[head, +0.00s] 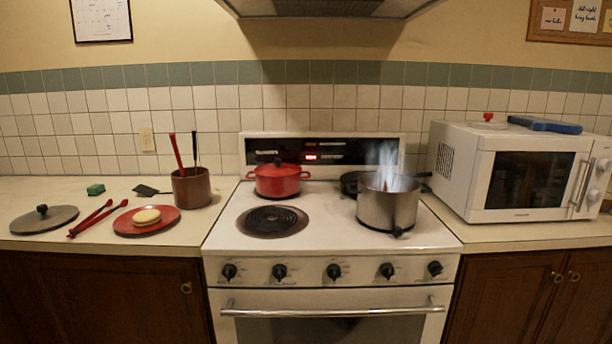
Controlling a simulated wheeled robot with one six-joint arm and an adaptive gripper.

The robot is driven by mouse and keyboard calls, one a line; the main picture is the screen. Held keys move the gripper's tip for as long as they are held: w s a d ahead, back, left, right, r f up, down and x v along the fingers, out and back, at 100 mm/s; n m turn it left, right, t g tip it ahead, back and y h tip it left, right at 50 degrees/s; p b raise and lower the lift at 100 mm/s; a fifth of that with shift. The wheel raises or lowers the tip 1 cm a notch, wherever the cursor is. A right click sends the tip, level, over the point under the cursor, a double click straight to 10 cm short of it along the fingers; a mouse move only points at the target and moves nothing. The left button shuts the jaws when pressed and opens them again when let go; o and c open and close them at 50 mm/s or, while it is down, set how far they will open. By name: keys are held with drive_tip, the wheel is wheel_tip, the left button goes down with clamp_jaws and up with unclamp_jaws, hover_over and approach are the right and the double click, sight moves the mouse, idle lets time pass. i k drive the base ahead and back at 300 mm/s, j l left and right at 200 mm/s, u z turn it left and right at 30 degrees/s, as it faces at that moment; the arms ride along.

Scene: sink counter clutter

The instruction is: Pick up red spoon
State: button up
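A long red handle (177,153) stands up out of a brown utensil pot (192,190) on the left counter, leaning a little left. Its lower end is hidden inside the pot, so I cannot tell if it is the red spoon. A dark handle (195,150) stands beside it in the same pot. A red two-armed utensil that looks like tongs (92,217) lies on the counter further left. No spoon bowl is visible. My gripper is not in view.
Near the pot are a red plate (170,226) with a bun (146,216), a grey lid (43,219), a green block (96,189) and a black utensil (147,190). The stove holds a red pot (277,181) and a steel pot (387,206) with flames or steam. A microwave (515,170) stands right.

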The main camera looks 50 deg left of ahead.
sight(174, 143)
drive_tip(key=u, duration=2.45)
drive_tip(key=z, duration=1.05)
drive_tip(key=i+j, duration=0.15)
drive_tip(key=j, duration=0.55)
drive_tip(key=i+j+z, duration=0.1)
drive_tip(key=j, duration=0.6)
drive_tip(key=i+j, duration=0.2)
drive_tip(key=j, duration=0.55)
drive_tip(key=i+j+z, duration=0.15)
drive_tip(key=j, duration=1.25)
drive_tip(key=i+j+z, duration=0.1)
drive_tip(key=j, duration=0.65)
